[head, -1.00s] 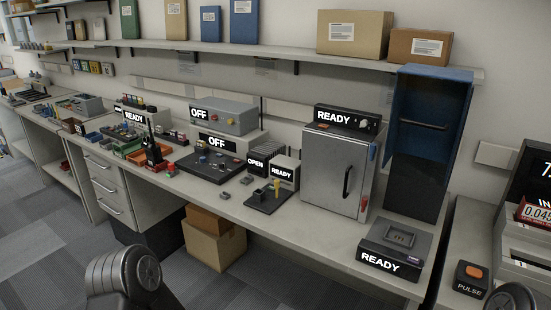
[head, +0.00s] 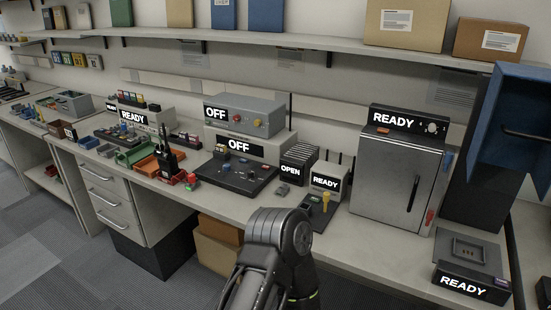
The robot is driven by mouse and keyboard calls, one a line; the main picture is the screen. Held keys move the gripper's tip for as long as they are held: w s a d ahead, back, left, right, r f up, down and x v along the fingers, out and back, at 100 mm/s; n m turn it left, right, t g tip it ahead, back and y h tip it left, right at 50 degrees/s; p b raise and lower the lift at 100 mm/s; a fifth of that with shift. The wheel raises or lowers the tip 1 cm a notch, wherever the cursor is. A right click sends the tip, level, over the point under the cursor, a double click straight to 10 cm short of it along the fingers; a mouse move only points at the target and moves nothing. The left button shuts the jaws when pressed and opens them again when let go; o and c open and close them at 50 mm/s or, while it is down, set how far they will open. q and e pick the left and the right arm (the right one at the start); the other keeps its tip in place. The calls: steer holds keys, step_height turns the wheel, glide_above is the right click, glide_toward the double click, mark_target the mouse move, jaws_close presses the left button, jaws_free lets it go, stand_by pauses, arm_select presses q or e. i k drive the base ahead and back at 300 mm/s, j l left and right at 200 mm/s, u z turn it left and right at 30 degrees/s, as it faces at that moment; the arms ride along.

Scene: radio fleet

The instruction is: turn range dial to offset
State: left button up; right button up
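No dial marked as range or offset can be read at this size, so I cannot tell which one is the range dial. A round dial (head: 432,128) sits on the control box marked READY on top of the grey cabinet. A grey box (head: 244,115) marked OFF carries small coloured knobs, and a black panel (head: 237,173) in front of it carries small controls. One of my black arm links rises at the bottom middle. Neither gripper shows.
The bench (head: 345,243) runs across the view. A black radio (head: 166,152) stands by an orange bin (head: 147,166). The grey cabinet (head: 397,183) and a tall blue case (head: 512,115) stand at right. Boxes (head: 216,246) lie under the bench. Grey floor is open at lower left.

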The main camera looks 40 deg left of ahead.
mark_target(250, 173)
steer(key=j, duration=0.7)
steer(key=j+z, duration=0.15)
steer(key=j, duration=0.5)
steer(key=k+j, duration=0.15)
steer(key=j, duration=0.55)
steer(key=j+z, duration=0.15)
steer(key=j, duration=0.5)
